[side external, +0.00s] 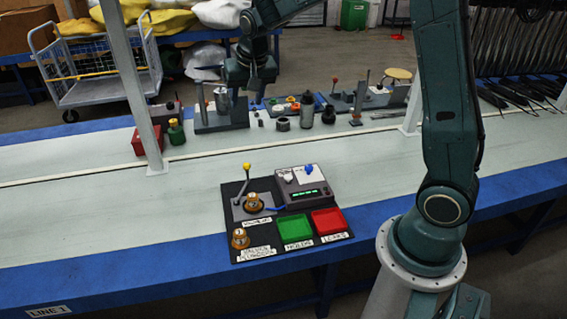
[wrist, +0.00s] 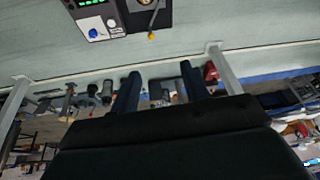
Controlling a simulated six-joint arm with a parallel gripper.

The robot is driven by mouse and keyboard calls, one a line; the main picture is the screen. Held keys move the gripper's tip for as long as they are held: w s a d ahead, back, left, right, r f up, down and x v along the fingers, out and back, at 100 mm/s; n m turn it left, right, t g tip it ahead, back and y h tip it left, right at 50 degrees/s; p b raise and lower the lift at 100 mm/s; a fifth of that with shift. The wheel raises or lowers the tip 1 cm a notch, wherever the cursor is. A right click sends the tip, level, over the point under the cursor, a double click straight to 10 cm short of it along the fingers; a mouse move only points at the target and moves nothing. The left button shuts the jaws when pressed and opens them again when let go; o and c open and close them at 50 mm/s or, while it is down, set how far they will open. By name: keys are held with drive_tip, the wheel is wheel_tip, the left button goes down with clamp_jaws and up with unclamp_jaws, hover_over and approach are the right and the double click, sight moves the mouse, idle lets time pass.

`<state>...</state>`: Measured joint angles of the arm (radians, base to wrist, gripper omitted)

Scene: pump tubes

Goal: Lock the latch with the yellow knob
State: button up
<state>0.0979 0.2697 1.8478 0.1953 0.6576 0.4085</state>
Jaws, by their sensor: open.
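The latch's yellow knob (side external: 246,166) tops a thin grey lever (side external: 242,184) that stands up, slightly tilted, at the back left of the dark board (side external: 233,190). The knob also shows in the wrist view (wrist: 151,36), near the top centre, beyond my fingertips. A brass-coloured part (side external: 253,202) sits beside the lever's base. My gripper (side external: 247,92) is high over the back of the bench, well behind the knob and apart from it. Its two fingers (wrist: 160,70) are spread with nothing between them. Whether the latch engages anything is too small to tell.
A grey box (side external: 304,186) with a blue knob and green display stands right of the lever. A green tray (side external: 295,229), a red tray (side external: 328,222) and another brass part (side external: 240,238) lie in front. A post (side external: 134,85) rises at left. Bottles and fixtures line the back.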

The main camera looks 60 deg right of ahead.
drive_tip(key=w+d+f+m, duration=0.1)
drive_tip(key=w+d+f, duration=0.2)
drive_tip(key=f, duration=0.6)
drive_tip(key=w+d+f+m+g+h, duration=0.1)
drive_tip(key=w+d+f+m, duration=0.1)
drive_tip(key=w+f, duration=0.3)
drive_tip(key=w+d+f+m+h, duration=0.1)
drive_tip(key=d+f, duration=0.4)
drive_tip(key=f, duration=0.8)
drive_tip(key=shift+w+f+m+g, duration=0.2)
drive_tip(key=shift+w+m+g, duration=0.3)
drive_tip(key=shift+w, duration=0.9)
drive_tip(key=shift+x, duration=6.85)
drive_tip(key=shift+w+a, duration=0.1)
clamp_jaws()
